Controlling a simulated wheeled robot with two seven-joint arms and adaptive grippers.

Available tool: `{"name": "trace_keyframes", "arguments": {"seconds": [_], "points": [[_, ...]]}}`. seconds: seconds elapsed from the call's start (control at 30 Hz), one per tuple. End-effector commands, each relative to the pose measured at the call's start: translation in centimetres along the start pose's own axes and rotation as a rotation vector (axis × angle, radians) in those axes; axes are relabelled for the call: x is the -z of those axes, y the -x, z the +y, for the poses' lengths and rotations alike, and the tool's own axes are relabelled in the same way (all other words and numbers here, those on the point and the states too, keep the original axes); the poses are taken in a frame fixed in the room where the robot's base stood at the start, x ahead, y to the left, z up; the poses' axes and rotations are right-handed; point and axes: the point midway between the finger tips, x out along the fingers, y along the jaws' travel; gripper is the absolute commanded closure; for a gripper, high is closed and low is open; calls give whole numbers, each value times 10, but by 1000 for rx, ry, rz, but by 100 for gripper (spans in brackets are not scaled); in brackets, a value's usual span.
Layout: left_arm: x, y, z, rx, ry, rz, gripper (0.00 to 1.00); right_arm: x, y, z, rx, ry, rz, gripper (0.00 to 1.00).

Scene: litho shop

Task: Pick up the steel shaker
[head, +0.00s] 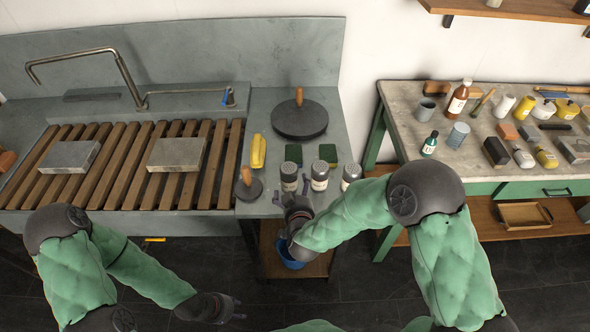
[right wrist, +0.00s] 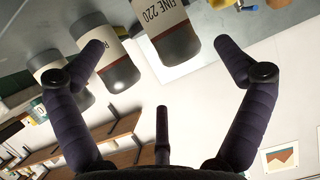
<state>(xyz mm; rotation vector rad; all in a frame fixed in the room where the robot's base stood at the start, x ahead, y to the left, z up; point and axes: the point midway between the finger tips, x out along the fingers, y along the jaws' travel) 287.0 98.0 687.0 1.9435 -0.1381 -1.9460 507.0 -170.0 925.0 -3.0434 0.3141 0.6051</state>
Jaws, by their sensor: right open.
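Three grey metal shakers with white labels stand upright in a row at the sink unit's front: left (head: 289,177), middle (head: 320,176) and right (head: 351,176). The frames do not settle which one is the steel shaker. My right gripper (head: 297,196) is open and empty, just in front of the left and middle shakers. In the right wrist view, a shaker marked "FINE 220" (right wrist: 166,32) lies between its spread fingers, with a second shaker (right wrist: 108,58) behind the left finger. My left gripper (head: 233,308) hangs low, away from the counter; its jaw opening is unclear.
Green pads (head: 327,153) lie behind the shakers. A black disc with a wooden knob (head: 300,118) and a smaller one (head: 248,184) stand on the counter. The slatted rack (head: 118,172) holds two stone slabs. A bench (head: 400,105) crowded with bottles and tools is at right.

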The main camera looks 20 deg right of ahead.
Motion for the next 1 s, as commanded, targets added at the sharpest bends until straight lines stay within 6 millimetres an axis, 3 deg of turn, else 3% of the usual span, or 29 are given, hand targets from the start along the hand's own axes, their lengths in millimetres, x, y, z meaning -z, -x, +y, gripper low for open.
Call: {"name": "trace_keyframes", "arguments": {"seconds": [0.3, 0.53, 0.8, 1.0], "points": [[0, -13, -5, 0, 1, -1, 60, -3, -44, 0, -1, -1, -2, 0], [0, -18, -6, 0, 0, 0, 60, -2, -59, 0, -1, -1, -1, 0], [1, -31, -11, 0, 0, 0, 60, -2, -95, 0, 0, -1, -2, 0], [1, -32, -11, 0, 0, 0, 60, -1, -102, 0, 1, 0, -4, 0]]}}
